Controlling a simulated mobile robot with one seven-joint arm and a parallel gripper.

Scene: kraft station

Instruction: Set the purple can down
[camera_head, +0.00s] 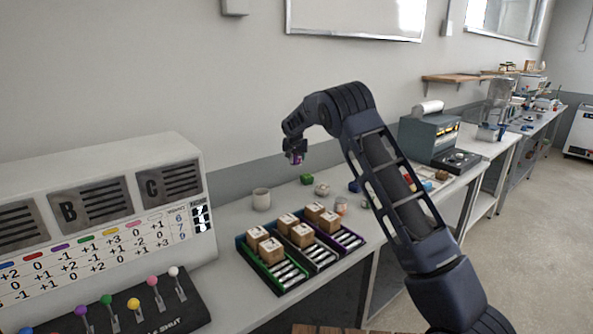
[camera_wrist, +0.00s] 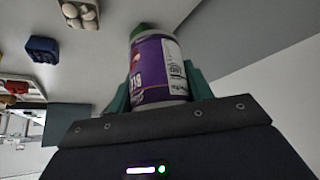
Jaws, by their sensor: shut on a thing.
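The purple can (camera_wrist: 158,72) fills the middle of the wrist view, with a printed purple and white label. My gripper (camera_wrist: 158,92) is shut on it, with a green finger on each side. In the head view my gripper (camera_head: 295,157) hangs above the back of the workbench (camera_head: 225,215), and the can (camera_head: 296,158) shows small and dark between the fingers. The can is in the air, clear of the bench top.
A divided tray (camera_head: 274,289) with several cardboard boxes sits in front. A lever panel (camera_head: 150,310) is at left, a grey machine (camera_head: 430,138) at right.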

